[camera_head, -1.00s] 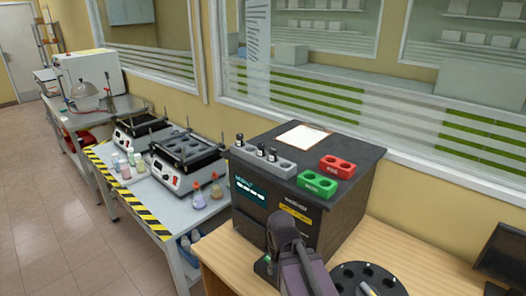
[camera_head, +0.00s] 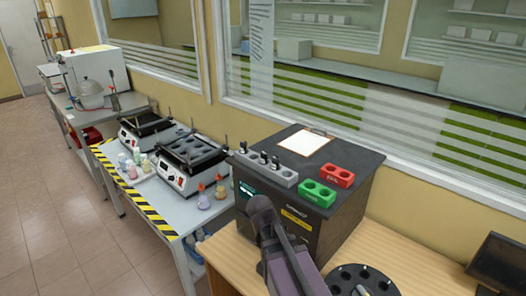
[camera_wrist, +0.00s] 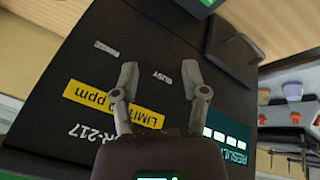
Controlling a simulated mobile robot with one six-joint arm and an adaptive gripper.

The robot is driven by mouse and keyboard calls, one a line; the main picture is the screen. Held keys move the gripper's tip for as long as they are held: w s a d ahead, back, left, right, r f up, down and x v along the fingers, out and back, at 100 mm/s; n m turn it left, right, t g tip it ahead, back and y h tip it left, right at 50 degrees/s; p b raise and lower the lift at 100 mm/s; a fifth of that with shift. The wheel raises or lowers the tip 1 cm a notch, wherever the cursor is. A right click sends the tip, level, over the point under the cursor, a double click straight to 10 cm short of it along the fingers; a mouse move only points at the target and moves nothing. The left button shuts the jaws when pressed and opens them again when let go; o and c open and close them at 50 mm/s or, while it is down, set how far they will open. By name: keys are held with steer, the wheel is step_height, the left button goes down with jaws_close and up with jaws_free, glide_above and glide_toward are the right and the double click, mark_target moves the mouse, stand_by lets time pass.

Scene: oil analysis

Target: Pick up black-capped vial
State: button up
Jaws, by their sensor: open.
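Three black-capped vials stand upright in a grey rack (camera_head: 288,179) on top of the dark analyzer box. They are the left vial (camera_head: 243,147), the middle vial (camera_head: 264,157) and the right vial (camera_head: 275,164). My gripper (camera_wrist: 159,76) is open in the wrist view, with nothing between its fingers. It faces the analyzer's dark front panel with its printed labels. In the head view my arm rises in front of the analyzer, below the rack, and the fingers are hidden. I cannot make out a vial in the wrist view.
A green rack (camera_head: 318,194) and a red rack (camera_head: 337,177) sit right of the grey rack, with a white sheet (camera_head: 304,142) behind. A dark round carousel (camera_head: 362,282) is on the wooden table. Hotplates (camera_head: 187,167) and flasks occupy the bench at left.

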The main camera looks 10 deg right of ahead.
steer(key=w+a+r+m+t+h+p, duration=0.3)
steer(key=w+r+p, duration=0.4)
steer(key=r, duration=0.5)
steer(key=m+t+h+p, duration=0.2)
steer(key=t+p, duration=0.3)
glide_toward(263, 155)
steer(key=v, duration=0.3)
steer(key=shift+w+d+r, duration=0.1)
steer(key=shift+w+r, duration=0.05)
steer(key=shift+w, duration=0.2)
steer(key=shift+w+d, duration=0.1)
steer(key=shift+g, duration=0.3)
steer(key=b+x, duration=0.3)
steer(key=x, duration=0.4)
steer(key=shift+f, duration=0.25)
steer(key=shift+w+d+f, duration=0.15)
steer(key=shift+w+d, duration=0.2)
steer(key=shift+w, duration=0.15)
